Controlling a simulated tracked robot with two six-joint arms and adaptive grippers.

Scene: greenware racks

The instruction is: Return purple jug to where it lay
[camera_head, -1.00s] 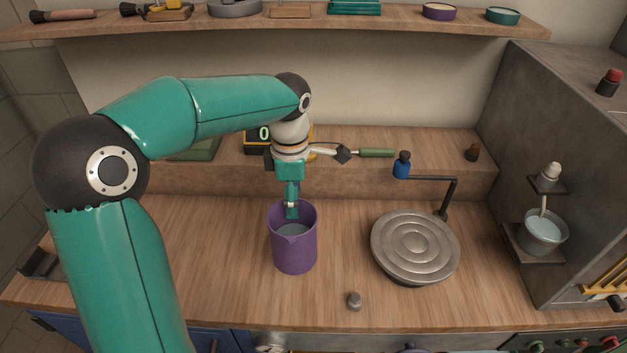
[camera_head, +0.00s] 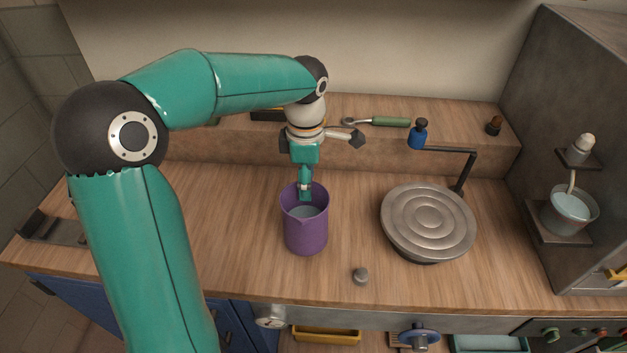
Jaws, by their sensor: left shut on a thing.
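The purple jug (camera_head: 306,228) is upright at the middle of the wooden worktop, with its open mouth and pale inside showing. I cannot tell whether its base touches the wood or hangs just above it. My left gripper (camera_head: 304,191) points down from above and is shut on the jug's far rim. Its fingertips are partly hidden by the jug. My right gripper is not in view.
A round grey turntable (camera_head: 428,219) stands right of the jug, with a jointed black arm (camera_head: 445,150) behind it. A small grey knob (camera_head: 361,276) lies near the front edge. A green-handled tool (camera_head: 390,122) lies on the raised back ledge. Bare wood lies left of the jug.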

